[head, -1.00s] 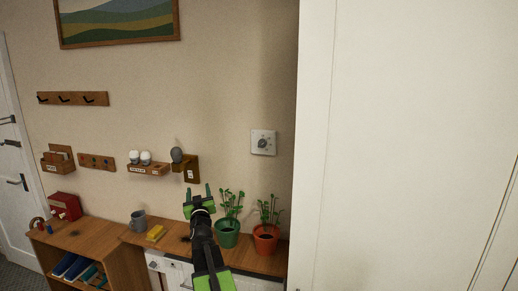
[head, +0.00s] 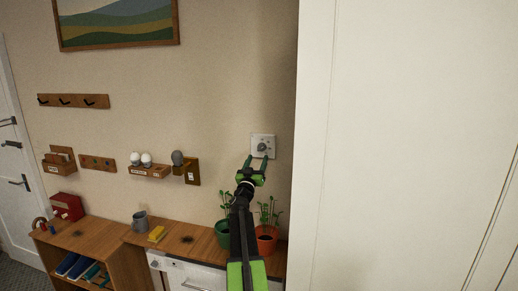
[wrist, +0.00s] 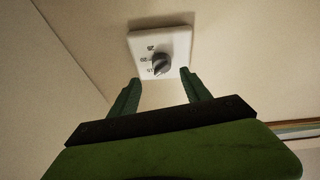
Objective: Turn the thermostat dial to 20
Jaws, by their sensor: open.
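The thermostat is a white square plate (head: 271,139) on the wall, with a grey round dial (head: 262,147) at its middle. My gripper (head: 257,160) is just below the plate in the head view. In the wrist view its two green fingers (wrist: 158,86) are open and spread to either side below the dial, with nothing between them. The dial stands clear of the fingers.
A green pot (head: 223,240) and an orange pot (head: 268,246) with plants stand on the cabinet below my arm. A tall white panel (head: 400,140) closes off the right. A lamp holder (head: 192,172) is on the wall to the left. The wall around the thermostat is bare.

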